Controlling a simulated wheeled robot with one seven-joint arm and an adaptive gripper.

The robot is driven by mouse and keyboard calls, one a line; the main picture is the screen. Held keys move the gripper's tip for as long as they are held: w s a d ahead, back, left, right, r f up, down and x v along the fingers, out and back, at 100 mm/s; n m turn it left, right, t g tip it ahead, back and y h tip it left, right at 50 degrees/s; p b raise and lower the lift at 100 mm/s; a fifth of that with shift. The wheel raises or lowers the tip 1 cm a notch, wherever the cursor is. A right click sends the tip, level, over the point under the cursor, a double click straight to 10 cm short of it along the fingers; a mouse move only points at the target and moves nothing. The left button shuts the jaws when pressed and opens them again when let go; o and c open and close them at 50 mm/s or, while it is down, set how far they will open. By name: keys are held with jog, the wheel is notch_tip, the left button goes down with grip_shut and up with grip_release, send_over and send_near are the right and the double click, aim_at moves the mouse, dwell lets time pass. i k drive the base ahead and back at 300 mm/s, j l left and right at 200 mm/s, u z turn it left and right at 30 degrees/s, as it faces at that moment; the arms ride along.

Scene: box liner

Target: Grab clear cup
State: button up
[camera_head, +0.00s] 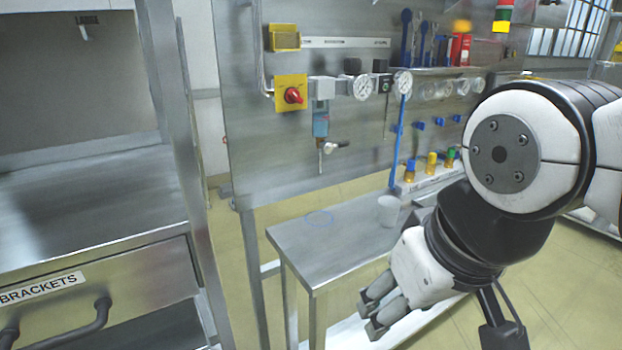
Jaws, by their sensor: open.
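A pale translucent cup (389,211) stands upright on the metal table (305,250), near its right part, in the head view. My gripper (370,316) is open and empty in front of the table's front edge, below the cup in the picture and apart from it. My arm comes in from the right and hides the right end of the table.
A metal panel with gauges (361,87), a red knob (293,96) and valves rises behind the table. A metal cabinet with a drawer labelled BRACKETS (110,290) stands at the left. The tabletop left of the cup is mostly clear.

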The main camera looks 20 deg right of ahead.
aim_at(387, 211)
jog(key=l+z, duration=0.1)
jog(key=z, duration=0.45)
jog(key=i+j+z, duration=0.1)
jog(key=i, duration=0.35)
jog(key=i+j+z, duration=0.1)
jog(key=i+j, duration=0.25)
jog(key=i, duration=0.05)
